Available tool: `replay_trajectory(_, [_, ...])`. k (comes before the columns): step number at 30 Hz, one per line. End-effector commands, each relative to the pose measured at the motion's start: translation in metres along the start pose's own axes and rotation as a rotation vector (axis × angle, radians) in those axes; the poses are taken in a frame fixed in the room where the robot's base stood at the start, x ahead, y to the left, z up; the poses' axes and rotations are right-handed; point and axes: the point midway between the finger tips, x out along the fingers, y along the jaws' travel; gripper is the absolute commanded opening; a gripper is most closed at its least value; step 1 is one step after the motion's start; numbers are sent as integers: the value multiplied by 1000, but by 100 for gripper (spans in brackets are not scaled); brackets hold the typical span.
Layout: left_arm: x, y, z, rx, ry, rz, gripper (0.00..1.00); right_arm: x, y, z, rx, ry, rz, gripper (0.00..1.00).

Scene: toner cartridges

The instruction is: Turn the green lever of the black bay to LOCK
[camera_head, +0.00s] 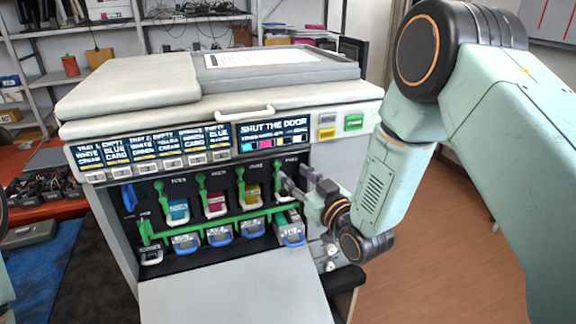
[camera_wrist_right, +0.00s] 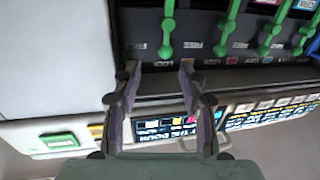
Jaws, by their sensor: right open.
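The printer's open front (camera_head: 215,262) shows a row of toner bays with green levers. The black bay is the rightmost; its green lever (camera_head: 278,178) hangs by the fingers of my right gripper (camera_head: 292,181), which partly hide it. In the right wrist view, upside down, this lever (camera_wrist_right: 168,28) points with its knob end toward the space between the fingertips. My right gripper (camera_wrist_right: 158,72) is open, with nothing between its fingers. The knob appears just beyond the tips, with no clear contact. The LOCK mark is too small to read. My left gripper is out of view.
Cyan (camera_head: 177,212), magenta (camera_head: 215,205) and yellow (camera_head: 252,196) cartridges sit to the left, each under a green lever. A green bar (camera_head: 215,222) and blue-handled boxes (camera_head: 220,231) lie below. The folded-down door (camera_head: 235,300) is in front. The display (camera_head: 273,133) reads SHUT THE DOOR.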

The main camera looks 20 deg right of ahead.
Motion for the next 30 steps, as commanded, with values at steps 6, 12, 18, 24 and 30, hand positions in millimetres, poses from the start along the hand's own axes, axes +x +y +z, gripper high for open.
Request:
replay_trajectory(6, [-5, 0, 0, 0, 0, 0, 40, 32, 1, 0, -2, -2, 1, 43])
replay_trajectory(12, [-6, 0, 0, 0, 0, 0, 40, 47, 3, 0, 0, -2, 4, 43])
replay_trajectory(18, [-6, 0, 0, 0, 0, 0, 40, 51, 4, 1, 1, -3, 5, 43])
replay_trajectory(24, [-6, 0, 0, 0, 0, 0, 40, 51, 4, 1, 1, -3, 5, 37])
replay_trajectory(30, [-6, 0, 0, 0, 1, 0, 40, 51, 4, 1, 1, -3, 5, 20])
